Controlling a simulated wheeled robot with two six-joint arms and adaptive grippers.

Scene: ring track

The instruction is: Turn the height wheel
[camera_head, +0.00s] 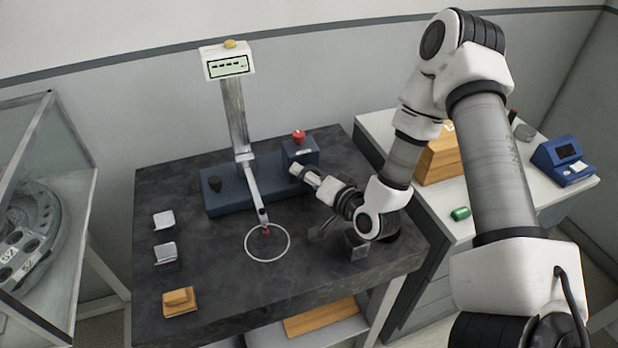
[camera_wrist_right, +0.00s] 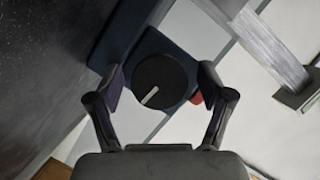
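The height wheel (camera_wrist_right: 160,82) is a dark round knob with a white pointer line, on the face of a blue housing. The housing (camera_head: 300,149) also shows in the head view, where my right arm hides the wheel. My right gripper (camera_wrist_right: 159,76) is open, with one finger on each side of the wheel. A gap shows between each finger and the wheel's rim. In the head view my right gripper (camera_head: 304,174) is at the housing's front. My left gripper is not in view.
A red button (camera_head: 298,136) tops the housing. A post carries a display (camera_head: 228,66), and a thin arm reaches to a white ring (camera_head: 267,243) on the dark table (camera_head: 230,310). Small blocks lie at the table's left.

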